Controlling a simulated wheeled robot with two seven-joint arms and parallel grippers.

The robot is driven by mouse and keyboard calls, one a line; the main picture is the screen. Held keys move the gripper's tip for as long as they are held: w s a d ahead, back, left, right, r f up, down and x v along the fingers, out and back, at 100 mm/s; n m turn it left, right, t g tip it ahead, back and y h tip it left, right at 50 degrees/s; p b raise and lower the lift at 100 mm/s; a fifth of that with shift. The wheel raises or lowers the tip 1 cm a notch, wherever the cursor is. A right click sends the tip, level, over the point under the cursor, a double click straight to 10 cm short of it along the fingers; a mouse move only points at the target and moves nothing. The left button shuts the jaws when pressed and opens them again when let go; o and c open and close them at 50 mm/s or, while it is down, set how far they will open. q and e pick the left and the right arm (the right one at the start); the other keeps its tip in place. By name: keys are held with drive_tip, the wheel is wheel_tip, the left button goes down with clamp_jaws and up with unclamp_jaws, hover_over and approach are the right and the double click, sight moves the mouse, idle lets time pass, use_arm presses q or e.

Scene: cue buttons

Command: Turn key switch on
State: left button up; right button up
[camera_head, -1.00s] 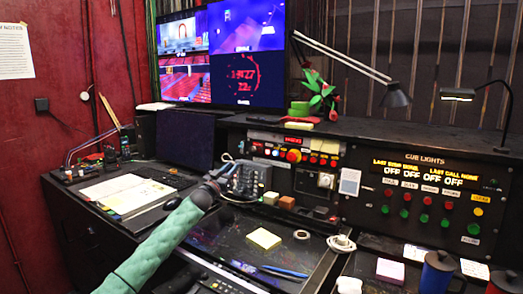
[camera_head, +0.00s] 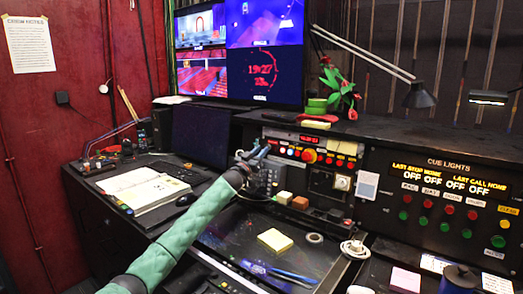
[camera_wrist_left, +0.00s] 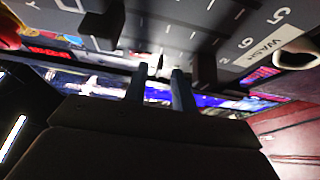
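My left gripper (camera_head: 254,153) is in front of the left part of the black control panel (camera_head: 385,215), near its buttons. In the left wrist view its two dark fingers (camera_wrist_left: 161,88) stand apart with nothing visible between them. In the left wrist view a dark panel with white markings (camera_wrist_left: 190,35) lies close to the fingers. My right gripper is not in view.
A red button (camera_head: 309,156) and small lit buttons lie right of my gripper. The cue lights section (camera_head: 440,190) is farther right. Sticky notes (camera_head: 275,240), pens and an open book (camera_head: 145,190) lie on the desk. A lamp (camera_head: 419,96) hangs above. Monitors (camera_head: 240,55) stand behind.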

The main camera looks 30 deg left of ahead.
use_arm(q)
drive_tip(key=shift+w+d+r, duration=0.1)
drive_tip(key=shift+w+r, duration=0.05)
drive_tip(key=shift+w, duration=0.4)
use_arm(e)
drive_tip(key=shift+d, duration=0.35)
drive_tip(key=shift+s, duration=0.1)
use_arm(q)
drive_tip(key=shift+c, duration=0.2)
clamp_jaws()
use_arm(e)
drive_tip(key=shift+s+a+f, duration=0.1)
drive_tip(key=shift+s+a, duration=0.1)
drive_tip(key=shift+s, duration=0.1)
